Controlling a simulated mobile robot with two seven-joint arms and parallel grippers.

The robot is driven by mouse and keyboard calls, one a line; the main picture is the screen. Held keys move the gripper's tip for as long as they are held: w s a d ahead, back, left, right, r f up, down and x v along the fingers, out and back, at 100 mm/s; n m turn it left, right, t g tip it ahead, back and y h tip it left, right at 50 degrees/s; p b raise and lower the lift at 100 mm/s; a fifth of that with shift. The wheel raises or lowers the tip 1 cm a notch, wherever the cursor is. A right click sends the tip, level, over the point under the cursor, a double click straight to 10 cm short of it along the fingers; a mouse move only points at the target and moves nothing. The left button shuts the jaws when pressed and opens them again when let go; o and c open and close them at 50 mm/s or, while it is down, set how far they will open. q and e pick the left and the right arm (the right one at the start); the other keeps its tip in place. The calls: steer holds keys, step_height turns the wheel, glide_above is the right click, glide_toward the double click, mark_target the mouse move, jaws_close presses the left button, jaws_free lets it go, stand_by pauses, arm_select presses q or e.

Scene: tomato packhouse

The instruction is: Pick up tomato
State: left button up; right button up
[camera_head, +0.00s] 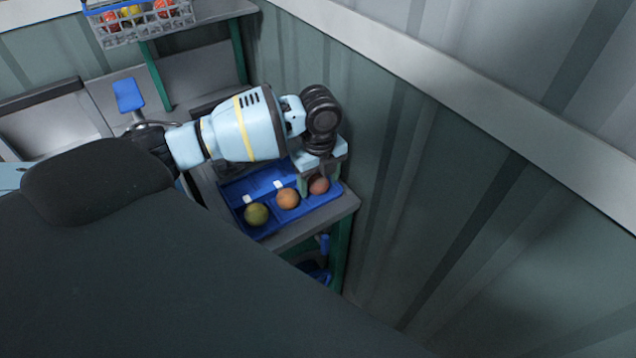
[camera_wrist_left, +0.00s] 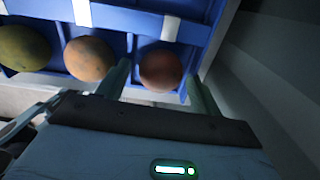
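A blue compartment tray (camera_head: 240,187) sits on a grey table and holds a green tomato (camera_head: 256,214), an orange tomato (camera_head: 287,198) and a red-brown tomato (camera_head: 318,184) in a row. My left gripper (camera_head: 319,178) points down over the red-brown tomato at the row's right end. In the left wrist view the red tomato (camera_wrist_left: 160,70) lies between the two green fingers, with small gaps beside it, so the left gripper (camera_wrist_left: 159,85) looks open. The orange tomato (camera_wrist_left: 88,58) is just left of the left finger. My right gripper is not in view.
A corrugated wall (camera_head: 400,180) rises close to the right of the table (camera_head: 300,232). A grey basket (camera_head: 150,28) with several tomatoes stands on a shelf at the back left. A blue container (camera_head: 318,273) sits below the table. My dark body covers the lower left.

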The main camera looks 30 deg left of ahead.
mark_target(320, 178)
arm_select(q)
steer(key=c, duration=0.6)
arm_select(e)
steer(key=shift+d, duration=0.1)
arm_select(q)
steer(key=shift+r, duration=0.1)
